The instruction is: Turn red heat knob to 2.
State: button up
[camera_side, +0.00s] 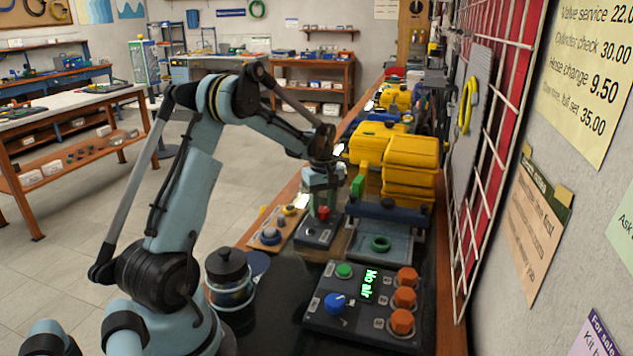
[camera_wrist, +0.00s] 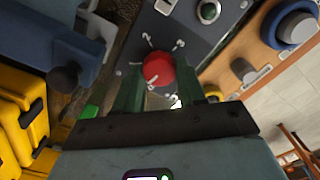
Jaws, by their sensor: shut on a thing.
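The red heat knob (camera_side: 323,213) stands on a dark grey control box (camera_side: 313,236) on the bench. In the wrist view the red knob (camera_wrist: 158,69) sits between the green fingers of my gripper (camera_wrist: 160,85), with white marks around it on the panel. My gripper (camera_side: 322,200) points down over the box and is shut on the knob. A pale pointer mark shows on the knob, but I cannot read which number it faces.
A wooden board with a blue-and-grey knob (camera_side: 270,236) lies left of the box. A panel with a "No air" display (camera_side: 369,284), a blue knob and orange knobs is nearer. Yellow cases (camera_side: 409,166) and a blue-grey press (camera_side: 385,214) stand to the right. A dark jar (camera_side: 228,275) stands at front left.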

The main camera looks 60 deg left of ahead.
jog(key=m, duration=0.5)
jog(key=shift+m, duration=0.3)
jog(key=m, duration=0.5)
jog(key=shift+w, duration=0.1)
jog(key=m, duration=0.5)
jog(key=shift+d+m, duration=0.15)
jog(key=shift+m, duration=0.25)
jog(key=m, duration=0.5)
jog(key=shift+m, duration=0.3)
jog(key=o, duration=1.1)
jog(key=shift+c, duration=0.2)
